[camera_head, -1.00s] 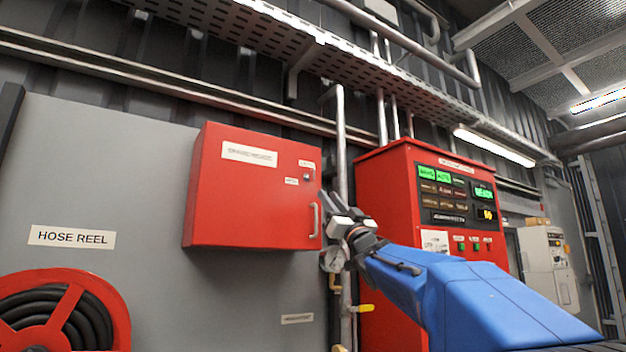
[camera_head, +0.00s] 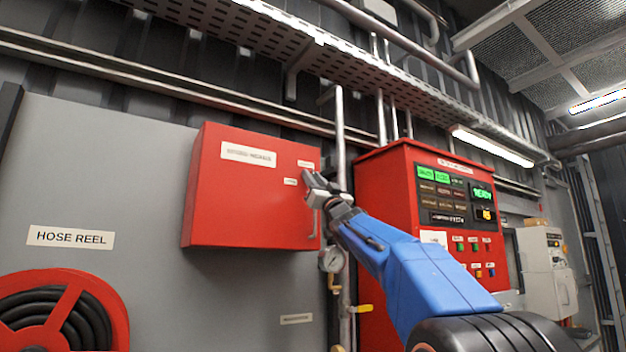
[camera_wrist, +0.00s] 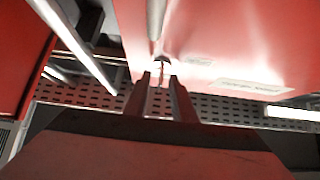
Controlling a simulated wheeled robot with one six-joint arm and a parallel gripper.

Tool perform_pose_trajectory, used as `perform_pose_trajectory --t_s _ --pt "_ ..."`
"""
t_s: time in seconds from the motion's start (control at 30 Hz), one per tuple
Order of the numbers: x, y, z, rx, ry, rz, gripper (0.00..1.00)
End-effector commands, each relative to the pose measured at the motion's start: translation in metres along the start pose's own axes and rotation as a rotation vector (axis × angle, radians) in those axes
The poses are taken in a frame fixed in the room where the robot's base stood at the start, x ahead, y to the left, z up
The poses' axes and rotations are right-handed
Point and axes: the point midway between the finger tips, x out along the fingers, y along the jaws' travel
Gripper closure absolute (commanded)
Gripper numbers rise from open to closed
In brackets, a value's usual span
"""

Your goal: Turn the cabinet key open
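The red wall cabinet (camera_head: 240,205) is closed in the head view, with a white label and a bar handle at its right edge. In the wrist view the cabinet face (camera_wrist: 235,35) appears upside down. A small bright key (camera_wrist: 161,68) in its lock shows between my fingertips. My gripper (camera_head: 308,182) is at the cabinet's right side and hides the key in the head view. In the wrist view my gripper (camera_wrist: 160,82) has its two fingers apart, one each side of the key, with no clear contact.
The cabinet handle (camera_wrist: 155,18) lies close by my fingers. A pressure gauge (camera_head: 331,260) and vertical pipes stand right of the cabinet. A red control panel (camera_head: 400,200) is further right. A hose reel (camera_head: 60,315) is at lower left.

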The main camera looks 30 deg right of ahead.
Motion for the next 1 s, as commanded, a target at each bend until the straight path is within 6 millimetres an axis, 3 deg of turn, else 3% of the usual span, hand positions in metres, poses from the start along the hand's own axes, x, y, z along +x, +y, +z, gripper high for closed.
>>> perform_pose_trajectory --t_s 0.13,0.23,0.27,0.67,1.0 --pt "-0.0001 0.0001 0.0003 0.0 0.0 0.0 0.77" --pt "-0.0002 0.0002 0.0003 0.0 0.0 0.0 0.98" --pt "-0.0002 0.0001 0.0003 0.0 0.0 0.0 1.0" --pt "-0.0004 0.0014 0.0006 -0.026 -0.001 -0.024 1.0" --pt "0.0001 0.0052 0.0005 -0.181 -0.001 -0.177 1.0"
